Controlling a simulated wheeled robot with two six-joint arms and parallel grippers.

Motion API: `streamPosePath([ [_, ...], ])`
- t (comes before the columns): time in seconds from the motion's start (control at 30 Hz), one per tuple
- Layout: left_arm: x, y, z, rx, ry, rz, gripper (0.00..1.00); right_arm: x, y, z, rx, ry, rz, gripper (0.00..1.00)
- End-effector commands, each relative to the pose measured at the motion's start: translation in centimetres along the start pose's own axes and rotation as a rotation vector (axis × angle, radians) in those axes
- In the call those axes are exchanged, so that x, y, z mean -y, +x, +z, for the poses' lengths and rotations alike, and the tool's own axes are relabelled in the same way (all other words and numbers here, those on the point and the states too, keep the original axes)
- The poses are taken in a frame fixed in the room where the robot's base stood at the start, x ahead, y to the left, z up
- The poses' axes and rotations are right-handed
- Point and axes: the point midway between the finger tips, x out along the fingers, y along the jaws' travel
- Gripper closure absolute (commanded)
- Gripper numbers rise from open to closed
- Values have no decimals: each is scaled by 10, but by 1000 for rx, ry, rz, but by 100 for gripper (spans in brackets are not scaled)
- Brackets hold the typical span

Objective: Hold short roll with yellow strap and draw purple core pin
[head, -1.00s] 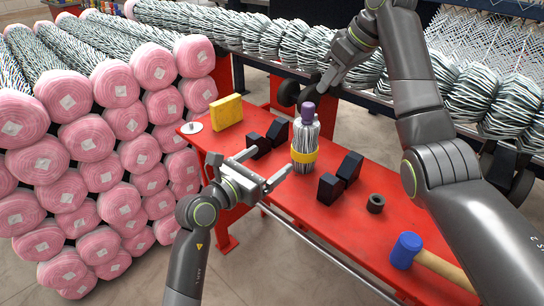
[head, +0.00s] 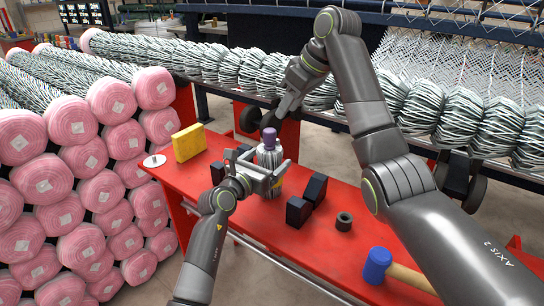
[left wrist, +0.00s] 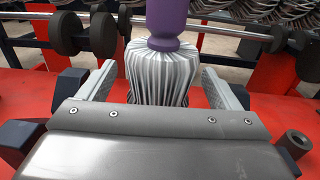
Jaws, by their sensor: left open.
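The short roll (head: 268,160) is a white and grey wire bundle standing upright on the red table. The purple core pin (head: 269,138) sticks out of its top. In the left wrist view the roll (left wrist: 162,75) is centred, with the purple pin (left wrist: 166,20) above it. My left gripper (head: 267,161) is open, one finger on each side of the roll, with gaps beside it in the wrist view.
Dark blocks (head: 298,212) stand close on both sides of the roll. A yellow block (head: 188,142) and a white disc (head: 154,161) lie at the left end. A black ring (head: 344,221) and a blue mallet (head: 377,265) lie to the right. Pink-ended rolls (head: 104,191) are stacked at left.

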Motion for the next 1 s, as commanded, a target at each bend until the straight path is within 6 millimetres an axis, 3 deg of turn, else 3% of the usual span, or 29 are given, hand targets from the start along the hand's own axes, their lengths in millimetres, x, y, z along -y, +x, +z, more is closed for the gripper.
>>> streamPosePath([
  [0.23, 0, 22, 0, 0, -1, -2, 15, 0, 0, 0, 0, 0, 0, 64],
  [0.67, 0, 27, 0, 0, -1, -1, 16, 0, 0, 0, 0, 0, 0, 64],
  [1.0, 0, 26, 0, 0, -1, -1, 60, 0, 0, 0, 0, 0, 0, 64],
])
